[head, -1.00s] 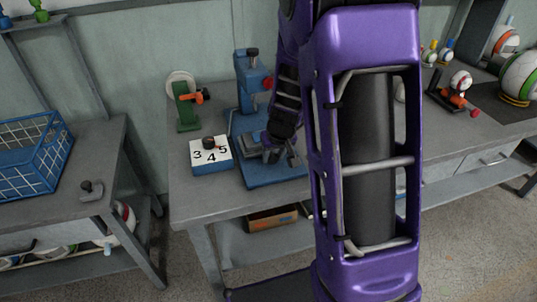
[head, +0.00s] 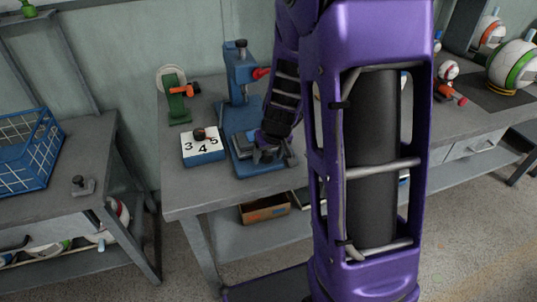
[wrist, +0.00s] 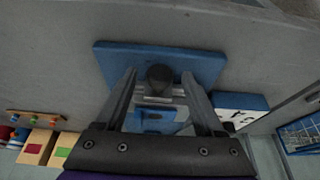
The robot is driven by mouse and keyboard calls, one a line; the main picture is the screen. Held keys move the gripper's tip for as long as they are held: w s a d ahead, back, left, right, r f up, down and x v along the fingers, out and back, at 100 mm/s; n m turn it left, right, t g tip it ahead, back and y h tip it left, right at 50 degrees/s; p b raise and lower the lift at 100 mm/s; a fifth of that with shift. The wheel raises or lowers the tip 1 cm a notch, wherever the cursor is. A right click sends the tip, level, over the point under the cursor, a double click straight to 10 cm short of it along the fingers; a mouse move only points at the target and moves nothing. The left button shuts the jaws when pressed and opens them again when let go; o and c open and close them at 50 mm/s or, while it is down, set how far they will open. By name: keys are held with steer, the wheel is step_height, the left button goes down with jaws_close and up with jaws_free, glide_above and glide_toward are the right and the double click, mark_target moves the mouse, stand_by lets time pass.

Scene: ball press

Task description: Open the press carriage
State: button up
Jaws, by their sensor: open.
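The blue press (head: 241,82) stands on the grey bench, with a red knob on its upright column. Its blue base plate (head: 262,170) lies in front of the column and also shows in the wrist view (wrist: 105,57). A dark round knob (wrist: 160,76) on a grey metal part, seemingly the press carriage, sits over the plate. My gripper (wrist: 160,92) is open, with one finger on each side of the knob; I cannot tell whether they touch it. In the head view my gripper (head: 272,154) is low over the front of the base, hiding much of the carriage.
A blue block numbered 3, 4, 5 (head: 204,157) stands close left of the press. A green stand with an orange clamp (head: 177,99) is behind it. A blue wire basket (head: 28,150) is on the left bench. Balls stand at the right.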

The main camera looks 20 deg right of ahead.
steer(key=p+v, duration=0.9)
steer(key=v, duration=0.8)
steer(key=shift+r, duration=0.25)
